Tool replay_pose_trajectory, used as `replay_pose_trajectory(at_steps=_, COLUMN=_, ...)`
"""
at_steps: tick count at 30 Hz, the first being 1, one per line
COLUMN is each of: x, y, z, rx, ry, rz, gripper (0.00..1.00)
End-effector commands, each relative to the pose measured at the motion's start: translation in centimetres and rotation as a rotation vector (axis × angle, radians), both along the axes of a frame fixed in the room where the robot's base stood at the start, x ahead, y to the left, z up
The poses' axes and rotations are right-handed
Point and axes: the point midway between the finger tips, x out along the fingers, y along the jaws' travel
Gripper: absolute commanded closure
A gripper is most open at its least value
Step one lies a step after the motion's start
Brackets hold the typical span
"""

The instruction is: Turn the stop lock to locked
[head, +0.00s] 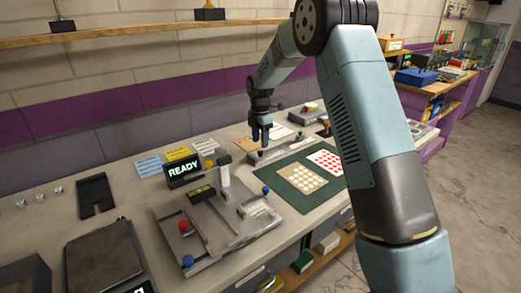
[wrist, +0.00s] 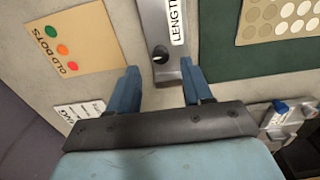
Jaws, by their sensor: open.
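My gripper (head: 262,137) is open and points down over a grey slot track (head: 283,150) at the back of the bench. In the wrist view my gripper (wrist: 158,68) has its blue fingers on either side of the grey track (wrist: 151,20), which carries a white LENGTH label (wrist: 178,20). A small dark round knob with a light pointer mark (wrist: 160,55), seemingly the stop lock, lies between the fingertips, apart from both. I cannot read its setting. In the head view my gripper hides this end of the track.
A green mat (head: 290,193) with a dotted card lies in front of the track. A grey fixture (head: 205,235) with red and blue knobs stands nearer, beside a READY display (head: 184,171). The OLD DOTS card (wrist: 82,45) lies left of the track in the wrist view.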

Motion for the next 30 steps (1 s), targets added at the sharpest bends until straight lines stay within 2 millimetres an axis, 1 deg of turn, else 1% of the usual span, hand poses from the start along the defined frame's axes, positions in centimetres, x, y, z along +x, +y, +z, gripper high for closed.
replay_pose_trajectory(at_steps=1, x=-0.1, y=0.0, z=-1.0, rx=-0.001, ry=0.004, rz=0.001, gripper=0.5)
replay_pose_trajectory(at_steps=3, x=-0.1, y=0.1, z=-2.0, rx=-0.001, ry=0.002, rz=0.002, gripper=0.5)
replay_pose_trajectory(at_steps=6, x=0.0, y=0.1, z=-3.2, rx=-0.001, ry=0.001, rz=0.002, gripper=0.5)
replay_pose_trajectory(at_steps=9, x=0.0, y=0.0, z=-4.1, rx=-0.001, ry=0.001, rz=0.0, gripper=0.5)
replay_pose_trajectory(at_steps=14, x=0.0, y=0.0, z=-4.7, rx=0.0, ry=0.0, rz=0.0, gripper=0.5)
replay_pose_trajectory(at_steps=22, x=0.0, y=0.0, z=-4.8, rx=0.0, ry=0.0, rz=0.0, gripper=0.5)
replay_pose_trajectory(at_steps=30, x=0.0, y=0.0, z=-4.8, rx=0.0, ry=0.0, rz=0.0, gripper=0.76)
